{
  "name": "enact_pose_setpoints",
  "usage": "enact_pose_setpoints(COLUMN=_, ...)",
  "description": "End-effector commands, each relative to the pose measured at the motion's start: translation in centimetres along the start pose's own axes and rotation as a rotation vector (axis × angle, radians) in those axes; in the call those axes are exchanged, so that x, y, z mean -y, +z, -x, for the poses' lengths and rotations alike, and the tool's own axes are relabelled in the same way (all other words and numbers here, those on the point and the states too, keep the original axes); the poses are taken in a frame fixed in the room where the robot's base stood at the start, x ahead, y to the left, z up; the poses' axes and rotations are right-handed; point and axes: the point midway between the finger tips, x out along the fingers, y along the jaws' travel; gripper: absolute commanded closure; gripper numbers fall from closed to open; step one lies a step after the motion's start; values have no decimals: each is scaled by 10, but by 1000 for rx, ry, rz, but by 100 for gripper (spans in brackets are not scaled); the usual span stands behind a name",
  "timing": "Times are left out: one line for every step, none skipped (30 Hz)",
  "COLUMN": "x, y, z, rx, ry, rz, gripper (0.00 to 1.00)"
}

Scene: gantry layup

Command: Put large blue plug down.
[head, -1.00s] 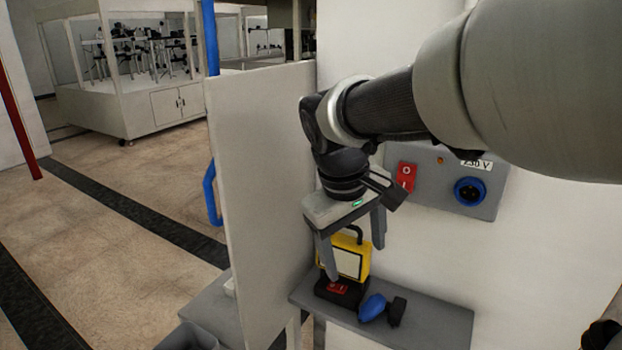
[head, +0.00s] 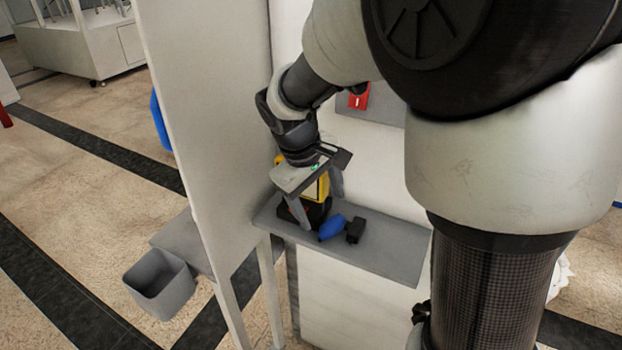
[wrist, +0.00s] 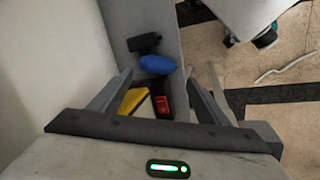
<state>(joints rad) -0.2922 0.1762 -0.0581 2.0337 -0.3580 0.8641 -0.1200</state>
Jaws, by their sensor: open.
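The large blue plug (head: 332,227) lies on the grey shelf (head: 385,252), with a black part (head: 355,230) at its right end. It also shows in the wrist view (wrist: 157,65), beyond my fingertips and apart from them. My gripper (head: 318,205) is open and empty above the shelf, in front of the yellow device. In the wrist view its two fingers (wrist: 168,78) are spread wide. The yellow device (head: 318,188) on a black base stands on the shelf, partly hidden by my gripper; its red switch (wrist: 162,105) shows between the fingers.
A wall panel with a red switch (head: 359,98) is above the shelf, mostly hidden by my arm. A tall white partition (head: 205,120) stands left of the shelf. The shelf's right part is clear.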

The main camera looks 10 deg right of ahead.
Motion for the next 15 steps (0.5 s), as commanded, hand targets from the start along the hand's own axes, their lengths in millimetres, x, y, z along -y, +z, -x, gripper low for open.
enact_pose_setpoints(x=0, y=0, z=-8, rx=4, ry=-1, rz=0, gripper=30)
enact_pose_setpoints(x=0, y=0, z=-12, rx=2, ry=-1, rz=0, gripper=30)
enact_pose_setpoints(x=0, y=0, z=-15, rx=2, ry=0, rz=0, gripper=30)
enact_pose_setpoints(x=0, y=0, z=-17, rx=1, ry=0, rz=0, gripper=30)
enact_pose_setpoints(x=0, y=0, z=-19, rx=0, ry=0, rz=0, gripper=30)
enact_pose_setpoints(x=0, y=0, z=-21, rx=0, ry=0, rz=0, gripper=30)
enact_pose_setpoints(x=0, y=0, z=-22, rx=0, ry=0, rz=0, gripper=30)
enact_pose_setpoints(x=-1, y=0, z=-24, rx=1, ry=0, rz=0, gripper=30)
enact_pose_setpoints(x=-1, y=1, z=-28, rx=3, ry=0, rz=0, gripper=30)
enact_pose_setpoints(x=-1, y=1, z=-32, rx=3, ry=0, rz=0, gripper=30)
enact_pose_setpoints(x=-2, y=2, z=-36, rx=4, ry=0, rz=0, gripper=30)
enact_pose_setpoints(x=-3, y=2, z=-43, rx=5, ry=0, rz=0, gripper=30)
enact_pose_setpoints(x=-3, y=2, z=-48, rx=5, ry=-1, rz=0, gripper=30)
enact_pose_setpoints(x=-4, y=3, z=-52, rx=5, ry=-1, rz=0, gripper=30)
enact_pose_setpoints(x=-4, y=2, z=-58, rx=3, ry=-1, rz=1, gripper=30)
